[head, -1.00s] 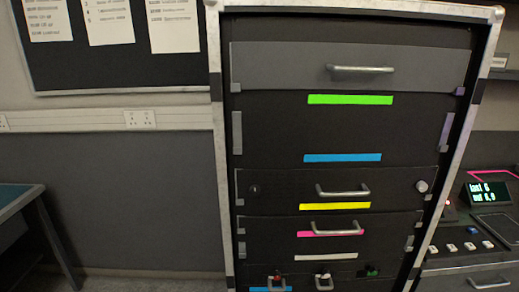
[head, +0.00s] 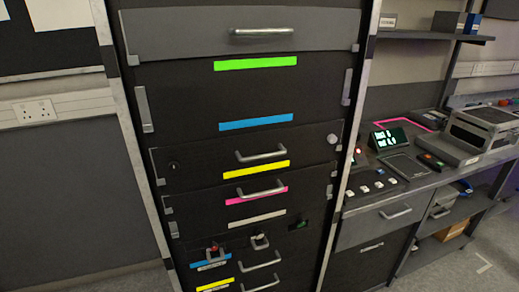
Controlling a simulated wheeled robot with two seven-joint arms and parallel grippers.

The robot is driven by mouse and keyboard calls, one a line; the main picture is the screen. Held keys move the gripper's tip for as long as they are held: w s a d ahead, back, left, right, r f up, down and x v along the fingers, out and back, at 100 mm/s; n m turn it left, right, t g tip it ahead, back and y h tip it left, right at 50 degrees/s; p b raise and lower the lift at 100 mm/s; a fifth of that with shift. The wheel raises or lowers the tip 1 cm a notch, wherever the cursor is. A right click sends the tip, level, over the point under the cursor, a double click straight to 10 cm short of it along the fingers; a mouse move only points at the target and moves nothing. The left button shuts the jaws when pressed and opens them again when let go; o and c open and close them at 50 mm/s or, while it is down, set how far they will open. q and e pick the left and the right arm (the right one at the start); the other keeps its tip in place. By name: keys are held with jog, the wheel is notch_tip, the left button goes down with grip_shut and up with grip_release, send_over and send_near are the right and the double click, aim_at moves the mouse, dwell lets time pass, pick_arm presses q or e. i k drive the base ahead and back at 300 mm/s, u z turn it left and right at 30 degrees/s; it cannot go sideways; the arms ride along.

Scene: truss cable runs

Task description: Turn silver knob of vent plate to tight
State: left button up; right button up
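A tall black rack (head: 240,100) fills the middle of the head view. A silver round knob (head: 332,139) sits at the right end of the panel with a handle and a yellow strip. A small dark knob or lock (head: 173,166) is at that panel's left end. I cannot tell from the picture which panel is the vent plate or how tight the silver knob is. Lower down, a panel carries a red-topped knob (head: 214,247), a pale knob (head: 260,240) and a green-marked part (head: 299,225). Neither gripper is in view.
A workbench (head: 385,205) with a lit display (head: 389,138), several switches and a grey machine (head: 482,131) stands right of the rack. A shelf (head: 425,36) hangs above it. Floor shows at the lower right (head: 470,262).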

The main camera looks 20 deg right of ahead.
aim_at(332, 138)
jog(key=u, duration=1.6)
jog(key=k, duration=0.75)
jog(key=z, duration=1.1)
